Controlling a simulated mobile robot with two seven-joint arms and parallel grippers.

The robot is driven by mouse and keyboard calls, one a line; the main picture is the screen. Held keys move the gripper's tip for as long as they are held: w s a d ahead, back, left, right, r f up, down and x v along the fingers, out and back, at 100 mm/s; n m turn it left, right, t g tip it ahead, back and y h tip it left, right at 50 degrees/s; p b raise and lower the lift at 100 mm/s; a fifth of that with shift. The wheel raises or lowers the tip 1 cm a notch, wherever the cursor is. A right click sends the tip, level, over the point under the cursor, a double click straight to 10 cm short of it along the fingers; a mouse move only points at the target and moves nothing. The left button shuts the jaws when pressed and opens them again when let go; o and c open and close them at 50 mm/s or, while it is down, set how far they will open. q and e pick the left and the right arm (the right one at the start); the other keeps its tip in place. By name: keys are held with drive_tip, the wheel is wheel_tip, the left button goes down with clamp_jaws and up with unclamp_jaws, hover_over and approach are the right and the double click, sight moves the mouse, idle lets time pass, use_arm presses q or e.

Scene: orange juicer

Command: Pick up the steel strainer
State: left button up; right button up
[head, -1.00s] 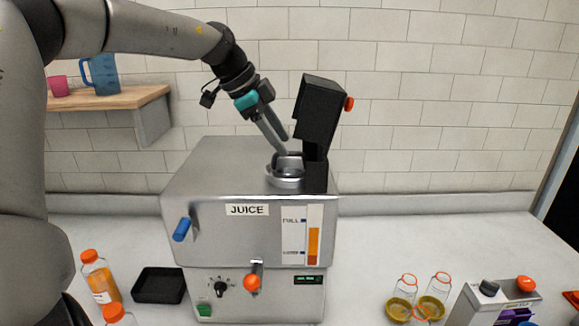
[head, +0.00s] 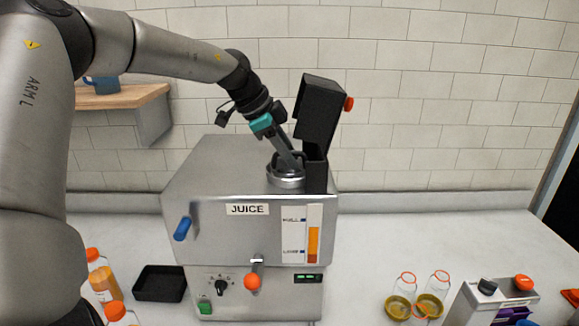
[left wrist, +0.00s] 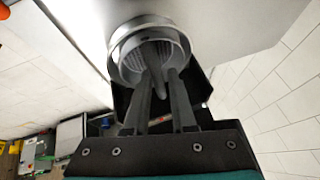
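The steel strainer (head: 285,180) sits in the round opening on top of the steel juicer (head: 245,225), in front of the black lid. Its round rim and ribbed inner wall (left wrist: 126,50) show in the left wrist view. My left gripper (head: 298,165) reaches down from the upper left, with its fingertips at the strainer's top. In the left wrist view the two dark fingers (left wrist: 161,72) extend over the rim into the opening. The fingertips overlap the dark parts there, so I cannot tell whether they grip anything. My right gripper is not in view.
The raised black lid (head: 318,110) stands close to the right of my left gripper. Glass jars (head: 398,305) stand at the right. The counter behind them is clear.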

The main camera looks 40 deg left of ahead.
use_arm(q)
clamp_jaws()
drive_tip(key=shift+r, duration=0.15)
idle(0.4)
